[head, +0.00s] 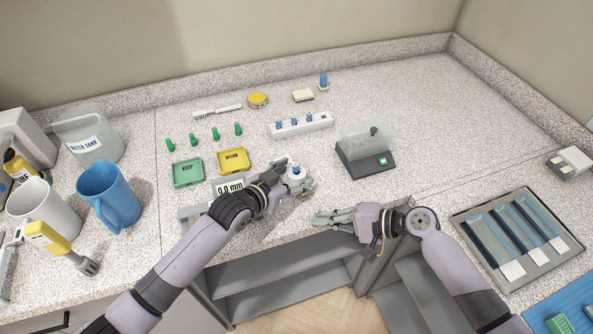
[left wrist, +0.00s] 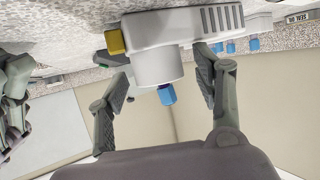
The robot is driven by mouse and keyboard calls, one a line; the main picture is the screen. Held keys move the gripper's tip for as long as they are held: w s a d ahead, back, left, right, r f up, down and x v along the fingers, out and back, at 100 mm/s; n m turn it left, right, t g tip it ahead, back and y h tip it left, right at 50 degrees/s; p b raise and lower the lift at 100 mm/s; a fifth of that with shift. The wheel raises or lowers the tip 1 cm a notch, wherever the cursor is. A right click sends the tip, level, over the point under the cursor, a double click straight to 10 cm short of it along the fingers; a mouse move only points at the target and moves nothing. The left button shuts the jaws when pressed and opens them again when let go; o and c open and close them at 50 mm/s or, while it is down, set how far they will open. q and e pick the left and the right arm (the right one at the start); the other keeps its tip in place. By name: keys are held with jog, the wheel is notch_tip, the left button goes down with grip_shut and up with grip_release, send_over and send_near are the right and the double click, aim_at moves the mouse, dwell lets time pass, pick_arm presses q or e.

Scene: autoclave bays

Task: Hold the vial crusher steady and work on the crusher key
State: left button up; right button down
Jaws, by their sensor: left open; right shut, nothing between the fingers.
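The vial crusher (head: 297,171) is a small white body at the counter's front edge, partly hidden by my left gripper in the head view. In the left wrist view the crusher (left wrist: 158,62) shows a round neck, a blue vial top (left wrist: 167,95) and slots on its side. A yellow block (left wrist: 115,42) on its side looks like the crusher key. My left gripper (head: 288,181) is open, its fingers on either side of the crusher's neck, apart from it as far as I can tell. My right gripper (head: 334,216) is shut and empty, lower right of the crusher; its fingers show at the wrist view's left edge.
Behind the crusher stand a white rack (head: 300,124) with blue-capped vials and a domed device (head: 366,148). A green tray (head: 187,172) and a yellow tray (head: 233,160) lie to the left. Mugs and a water tank (head: 89,133) fill the far left. The counter's back right is clear.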

pick_arm(q)
jog(key=v, duration=1.2)
